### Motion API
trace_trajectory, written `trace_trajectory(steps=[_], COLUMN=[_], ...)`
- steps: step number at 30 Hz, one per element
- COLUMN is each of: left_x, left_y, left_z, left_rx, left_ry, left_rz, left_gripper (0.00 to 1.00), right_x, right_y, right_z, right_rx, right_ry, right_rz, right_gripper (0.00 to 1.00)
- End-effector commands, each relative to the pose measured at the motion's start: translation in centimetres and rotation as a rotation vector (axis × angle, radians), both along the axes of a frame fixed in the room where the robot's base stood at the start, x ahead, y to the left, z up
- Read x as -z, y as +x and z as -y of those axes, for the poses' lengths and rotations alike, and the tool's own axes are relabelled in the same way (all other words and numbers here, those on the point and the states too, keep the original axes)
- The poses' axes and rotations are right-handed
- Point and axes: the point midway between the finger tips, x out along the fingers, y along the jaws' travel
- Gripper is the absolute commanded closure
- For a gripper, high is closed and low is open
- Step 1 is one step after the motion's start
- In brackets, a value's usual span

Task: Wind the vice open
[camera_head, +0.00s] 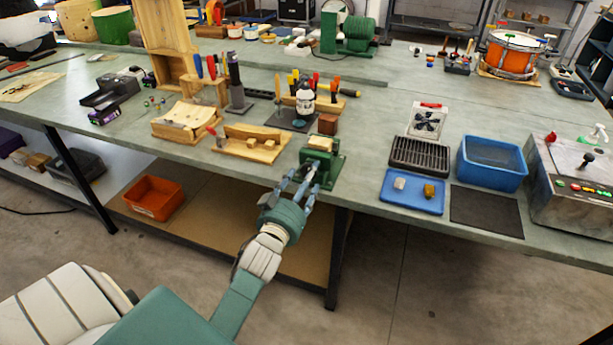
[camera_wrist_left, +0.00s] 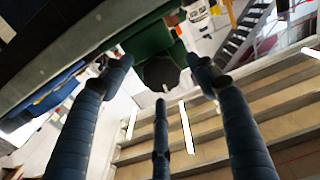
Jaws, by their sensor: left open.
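The green vice (camera_head: 330,172) is at the front edge of the bench, with a light wooden block (camera_head: 319,143) at its top. My left gripper (camera_head: 305,178) reaches up to the vice's front from below. Its blue fingers are spread open and cover part of the vice front, so I cannot make out the handle in the head view. In the left wrist view, the green vice body (camera_wrist_left: 147,42) and a dark round end (camera_wrist_left: 161,72) lie ahead, between the open fingertips of my left gripper (camera_wrist_left: 160,80). I see no clear contact. My right gripper is not in view.
Left of the vice is a wooden tray with blocks (camera_head: 250,145). Right of it are a blue tray (camera_head: 412,192), a black grate (camera_head: 420,155) and a blue bin (camera_head: 490,163). A tool rack stands behind. The floor in front of the bench (camera_head: 400,290) is clear.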

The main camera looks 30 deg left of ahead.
Motion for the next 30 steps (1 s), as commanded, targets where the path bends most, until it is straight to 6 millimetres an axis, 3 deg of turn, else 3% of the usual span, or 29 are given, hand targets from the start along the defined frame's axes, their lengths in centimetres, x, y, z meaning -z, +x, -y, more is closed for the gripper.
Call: trace_trajectory(steps=[11, 18, 30], left_x=[0.0, 0.1, 0.2], left_y=[0.8, 0.7, 0.7], left_z=[-0.2, -0.2, -0.3], left_rx=[0.0, 0.0, -0.002], left_ry=[0.0, -0.001, 0.154], left_rz=[0.0, -0.001, -0.044], left_gripper=[0.42, 0.86, 0.87], right_x=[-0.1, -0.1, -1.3], right_y=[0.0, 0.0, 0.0], right_z=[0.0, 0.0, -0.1], right_rx=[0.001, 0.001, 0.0], right_ry=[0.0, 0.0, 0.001], right_rz=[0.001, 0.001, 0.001], right_gripper=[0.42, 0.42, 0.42])
